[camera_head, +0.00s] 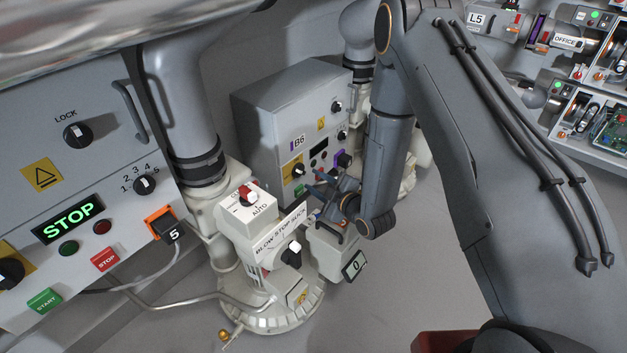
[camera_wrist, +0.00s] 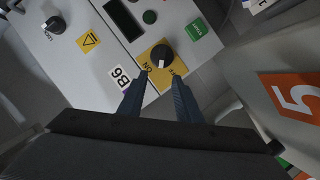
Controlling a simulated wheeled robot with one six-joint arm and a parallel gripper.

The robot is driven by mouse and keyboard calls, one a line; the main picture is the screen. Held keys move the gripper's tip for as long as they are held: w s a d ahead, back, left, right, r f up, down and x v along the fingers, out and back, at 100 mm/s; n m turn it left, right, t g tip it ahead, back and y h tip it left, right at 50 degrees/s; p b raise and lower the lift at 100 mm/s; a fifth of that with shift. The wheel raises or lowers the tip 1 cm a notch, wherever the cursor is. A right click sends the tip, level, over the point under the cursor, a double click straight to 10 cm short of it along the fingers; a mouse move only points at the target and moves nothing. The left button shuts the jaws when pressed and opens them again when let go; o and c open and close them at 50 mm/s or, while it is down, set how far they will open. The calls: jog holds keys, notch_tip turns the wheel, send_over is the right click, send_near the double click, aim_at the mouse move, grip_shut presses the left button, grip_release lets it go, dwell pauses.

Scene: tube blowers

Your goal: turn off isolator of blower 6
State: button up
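The isolator of blower 6 is a black rotary knob (camera_wrist: 163,56) on a yellow plate (camera_wrist: 150,82) beside the B6 label (camera_wrist: 120,77). Its white pointer mark faces my gripper in the wrist view. "ON" is printed to the left; the lettering to the right is partly hidden by a finger. In the head view the knob (camera_head: 298,170) sits low on the front of the grey B6 box (camera_head: 285,110). My gripper (camera_wrist: 160,82) is open and empty, its two blue-grey fingers apart just short of the knob. In the head view my gripper (camera_head: 318,184) is close to the plate.
An orange plate marked 5 (camera_wrist: 293,95) is close on the right in the wrist view. In the head view, a white blower unit (camera_head: 262,240) with knobs stands in front of the B6 box. A STOP panel (camera_head: 68,219) is on the left. Grey floor (camera_head: 400,290) is clear.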

jog(key=shift+o, duration=0.5)
jog(key=o, duration=0.6)
jog(key=shift+w+a, duration=0.1)
jog(key=shift+w, duration=0.15)
jog(key=shift+o, duration=0.2)
jog(key=m+g+y+b, duration=0.2)
jog(key=m+g+y, duration=0.4)
jog(key=m, duration=0.6)
send_near(304, 172)
jog(key=a+h, duration=0.1)
jog(key=shift+g, duration=0.3)
jog(key=shift+w+r+b+x, duration=0.1)
jog(key=shift+b+x, duration=0.2)
jog(key=shift+x, duration=1.05)
jog(key=shift+w+r+b+x, duration=0.15)
jog(key=shift+b+x, duration=0.1)
jog(key=shift+x, duration=1.15)
jog(key=shift+w+r+b+x, duration=0.1)
jog(key=shift+b+x, duration=0.2)
jog(key=shift+x, duration=1.05)
jog(key=shift+c, duration=0.4)
